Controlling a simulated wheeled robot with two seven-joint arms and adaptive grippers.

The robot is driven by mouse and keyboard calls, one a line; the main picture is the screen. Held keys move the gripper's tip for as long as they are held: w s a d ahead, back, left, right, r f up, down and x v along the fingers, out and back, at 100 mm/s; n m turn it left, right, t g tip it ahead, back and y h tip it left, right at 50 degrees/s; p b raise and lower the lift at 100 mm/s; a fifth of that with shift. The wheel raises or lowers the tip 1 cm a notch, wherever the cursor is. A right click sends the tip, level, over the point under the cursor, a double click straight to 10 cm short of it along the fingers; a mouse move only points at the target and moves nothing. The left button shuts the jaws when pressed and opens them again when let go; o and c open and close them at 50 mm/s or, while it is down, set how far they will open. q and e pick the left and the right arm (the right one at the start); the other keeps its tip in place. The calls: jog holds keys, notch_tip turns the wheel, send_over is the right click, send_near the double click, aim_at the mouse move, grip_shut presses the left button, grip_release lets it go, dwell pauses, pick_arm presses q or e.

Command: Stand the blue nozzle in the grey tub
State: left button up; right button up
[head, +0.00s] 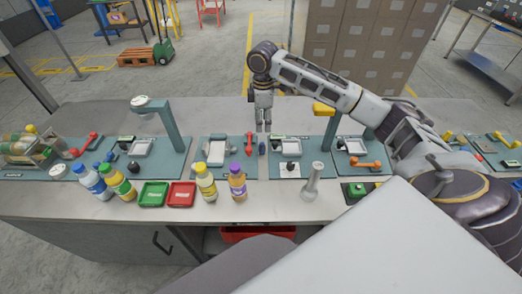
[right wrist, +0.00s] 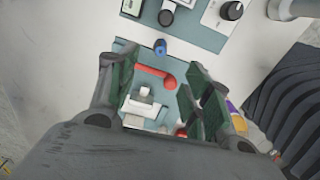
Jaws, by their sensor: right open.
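The small blue nozzle (head: 262,148) is on the teal board at the middle of the bench, just right of a red handle. In the right wrist view the nozzle (right wrist: 160,47) shows beyond the fingertips, apart from them. My right gripper (head: 263,126) points down above the back of that board, behind the nozzle. It is open and empty; its dark green-padded fingers (right wrist: 158,80) are spread in the wrist view. A shallow light-grey tray (head: 216,152) left of the red handle may be the grey tub; I cannot tell for sure. My left gripper is out of view.
The red handle (head: 249,144) stands close to the nozzle. The bench behind the boards is clear.

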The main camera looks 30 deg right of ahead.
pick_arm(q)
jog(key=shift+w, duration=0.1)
pick_arm(e)
jog(key=shift+n, duration=0.5)
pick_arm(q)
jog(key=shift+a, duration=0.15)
pick_arm(e)
send_near(262, 148)
jog(key=f, duration=0.3)
jog(key=w+d+f, duration=0.1)
jog(key=f, duration=0.1)
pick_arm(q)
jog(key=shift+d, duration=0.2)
